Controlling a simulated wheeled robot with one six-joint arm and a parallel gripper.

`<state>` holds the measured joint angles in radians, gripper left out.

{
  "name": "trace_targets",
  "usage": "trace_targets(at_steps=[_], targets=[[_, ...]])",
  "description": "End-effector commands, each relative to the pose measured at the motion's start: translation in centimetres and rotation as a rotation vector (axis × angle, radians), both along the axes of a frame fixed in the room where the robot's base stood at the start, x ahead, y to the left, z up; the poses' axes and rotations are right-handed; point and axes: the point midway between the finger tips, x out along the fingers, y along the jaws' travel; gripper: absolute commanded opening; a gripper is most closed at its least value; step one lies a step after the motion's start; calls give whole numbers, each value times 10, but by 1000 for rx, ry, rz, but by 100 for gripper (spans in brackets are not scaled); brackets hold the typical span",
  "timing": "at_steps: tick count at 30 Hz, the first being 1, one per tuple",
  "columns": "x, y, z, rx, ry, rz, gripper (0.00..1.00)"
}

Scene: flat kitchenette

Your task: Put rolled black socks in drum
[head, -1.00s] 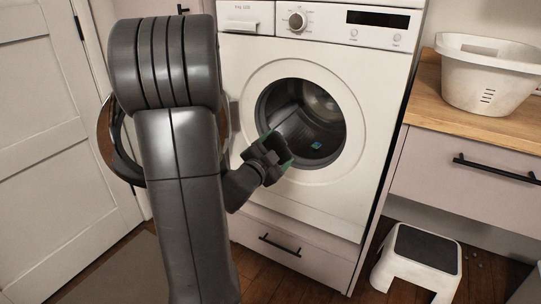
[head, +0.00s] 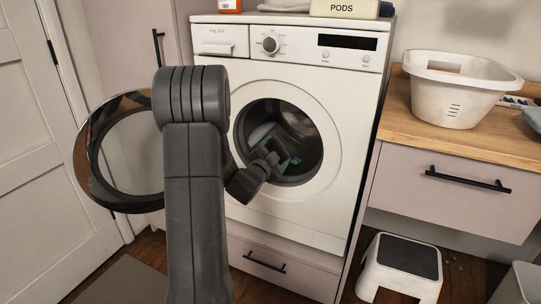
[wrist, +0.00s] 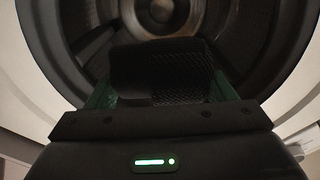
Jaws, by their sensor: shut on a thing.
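The rolled black socks (wrist: 165,72) are a dark, textured bundle between the green-lined fingers of my gripper (wrist: 162,92) in the wrist view. My gripper is shut on them. In the head view my gripper (head: 282,160) is at the lower part of the washer's round opening, and the socks are hard to make out there. The metal drum (head: 298,122) is dark inside, and it also shows ahead of the socks in the wrist view (wrist: 212,22). My gripper hides part of the drum's lower inside.
The washer door (head: 84,165) stands open at the left, beside my arm. A white basket (head: 455,98) sits on the wooden counter (head: 420,125) at right. A step stool (head: 400,268) stands on the floor at right. A pods box (head: 345,9) is on the washer.

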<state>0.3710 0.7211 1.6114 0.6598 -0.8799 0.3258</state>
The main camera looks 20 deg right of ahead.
Motion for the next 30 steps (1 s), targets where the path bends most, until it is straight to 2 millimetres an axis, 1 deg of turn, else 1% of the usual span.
trace_targets(at_steps=[3,30], targets=[[11,-14,-5,0,-2,-3,55],[91,-108,-29,0,0,-1,55]])
